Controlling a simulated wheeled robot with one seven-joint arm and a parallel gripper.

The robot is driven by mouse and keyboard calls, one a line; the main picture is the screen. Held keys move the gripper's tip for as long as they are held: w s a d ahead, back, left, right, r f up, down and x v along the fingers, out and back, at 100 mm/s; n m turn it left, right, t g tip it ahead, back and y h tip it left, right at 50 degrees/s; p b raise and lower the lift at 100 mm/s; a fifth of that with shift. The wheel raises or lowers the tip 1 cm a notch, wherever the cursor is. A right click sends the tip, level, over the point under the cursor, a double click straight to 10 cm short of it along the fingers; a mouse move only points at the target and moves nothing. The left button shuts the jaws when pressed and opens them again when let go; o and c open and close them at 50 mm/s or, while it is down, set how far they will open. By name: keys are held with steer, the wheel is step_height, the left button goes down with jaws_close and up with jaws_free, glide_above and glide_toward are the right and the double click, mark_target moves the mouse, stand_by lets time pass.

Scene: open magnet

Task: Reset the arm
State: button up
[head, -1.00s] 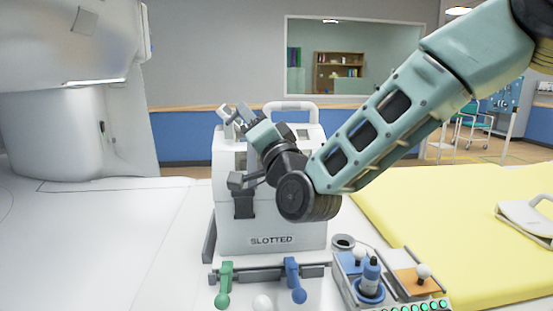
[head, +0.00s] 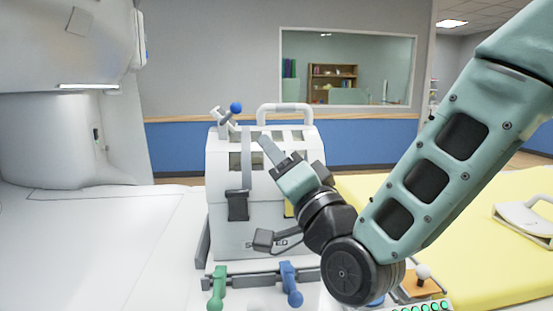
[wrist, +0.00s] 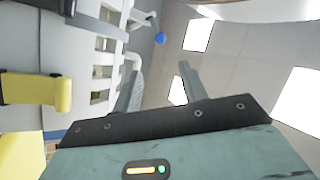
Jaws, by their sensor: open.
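My gripper (head: 268,148) is in front of the upper right part of a white slotted box (head: 226,170) in the head view. It points up and to the left. In the wrist view my gripper's two fingers (wrist: 160,72) are spread apart with nothing between them. A blue ball (head: 236,107) sits at a grey bracket on the box's top left corner. The ball also shows in the wrist view (wrist: 160,38), beyond the fingertips and apart from them.
A green lever (head: 217,287) and a blue lever (head: 291,285) hang at the box's front rail. A small tray with a white-knobbed piece (head: 422,273) is at lower right. A yellow pad (head: 470,235) lies at right. The white surface (head: 110,245) at left is clear.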

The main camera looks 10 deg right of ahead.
steer(key=s+a+f+n+g+p, duration=0.1)
steer(key=s+f+n+g, duration=0.1)
steer(key=f+g, duration=0.2)
steer(key=s+a+f+n+g+p, duration=0.1)
steer(key=s+f+n+g, duration=0.1)
steer(key=f+n+g, duration=0.1)
steer(key=s+a+f+n+g+h+p, duration=0.1)
steer(key=s+a+f+n+g+p, duration=0.1)
steer(key=s+f+n+g, duration=0.1)
steer(key=shift+f+g, duration=0.9)
steer(key=shift+g, duration=0.1)
steer(key=s+d+f+n+g+h+p, duration=0.1)
steer(key=s+d+n+g+h, duration=0.1)
steer(key=s, duration=0.6)
steer(key=s+d+f+n+g+h+p, duration=0.1)
steer(key=s+d+f+n+g+h, duration=0.1)
steer(key=s+d+g, duration=0.5)
steer(key=s+d+n+h, duration=0.1)
steer(key=h, duration=0.1)
steer(key=shift+s+d+h+p, duration=0.3)
steer(key=shift+h+p, duration=0.1)
